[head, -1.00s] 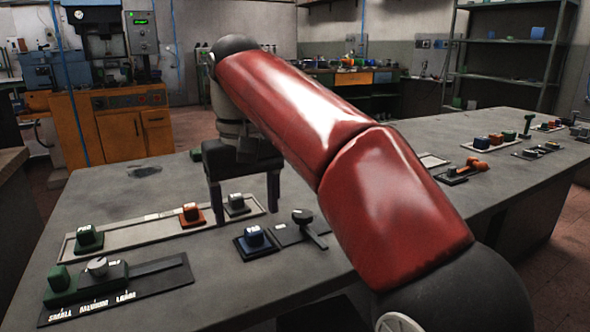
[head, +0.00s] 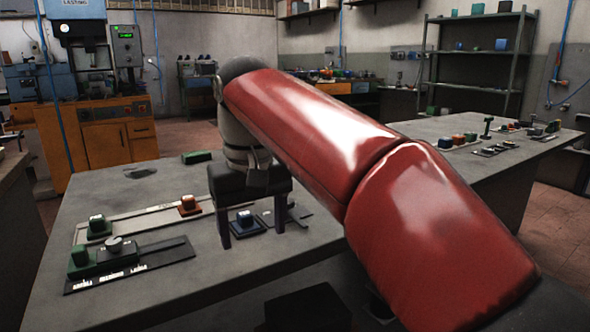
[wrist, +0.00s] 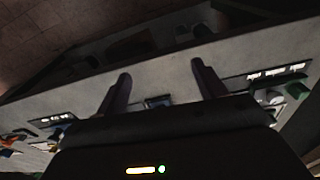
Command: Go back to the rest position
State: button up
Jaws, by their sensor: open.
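My gripper (head: 253,241) hangs from my red arm over the near part of the grey table (head: 178,292). Its two dark fingers point down, are spread apart and hold nothing. My arm hides part of the table to the right.
A green block (head: 98,227) and a red block (head: 188,205) stand on a long pale strip. In front lies a dark labelled panel (head: 150,262) with a grey knob. A green piece (head: 197,157) lies at the table's far edge. A second table (head: 480,180) with small parts stands right.

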jog(key=s+d+f+m+t, duration=0.2)
jog(key=s+d+f, duration=0.5)
jog(key=d+f, duration=0.2)
jog(key=s+d+f+m+t, duration=0.2)
jog(key=s+d+f, duration=0.5)
jog(key=d, duration=0.5)
notch_tip(320, 180, down, 2)
jog(key=shift+d+f+m+t, duration=0.25)
jog(key=shift+d+m+t, duration=0.15)
jog(key=shift+m, duration=0.3)
